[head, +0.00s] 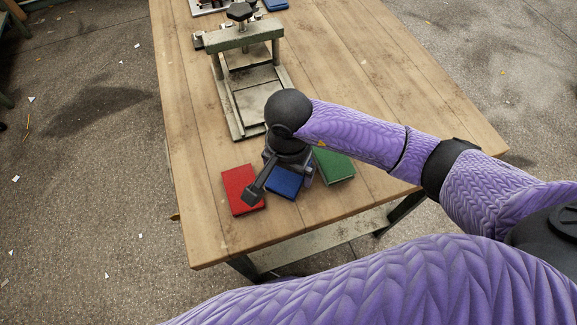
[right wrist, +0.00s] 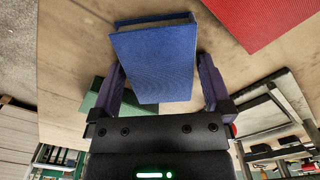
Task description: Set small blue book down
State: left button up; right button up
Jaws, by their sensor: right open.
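The small blue book (head: 284,183) is at the table's near end, between the red and green books, partly hidden by my right gripper (head: 287,172). In the right wrist view the blue book (right wrist: 157,55) is between the two purple fingers of my right gripper (right wrist: 159,75). The fingers are apart, one beside each side of the book, with little or no gap. The book appears at table level; its contact with the table is hidden. My left gripper is out of view.
A red book (head: 241,190) lies left of the blue one and a green book (head: 334,166) lies right, both close by. A metal press (head: 247,85) stands behind them on the wooden table (head: 400,110). The table's right side is clear.

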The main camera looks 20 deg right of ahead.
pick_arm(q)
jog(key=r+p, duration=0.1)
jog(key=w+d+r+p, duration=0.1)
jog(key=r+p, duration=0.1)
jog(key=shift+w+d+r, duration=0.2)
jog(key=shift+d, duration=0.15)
pick_arm(e)
notch_tip(320, 180, up, 12)
jog(key=shift+r, duration=0.15)
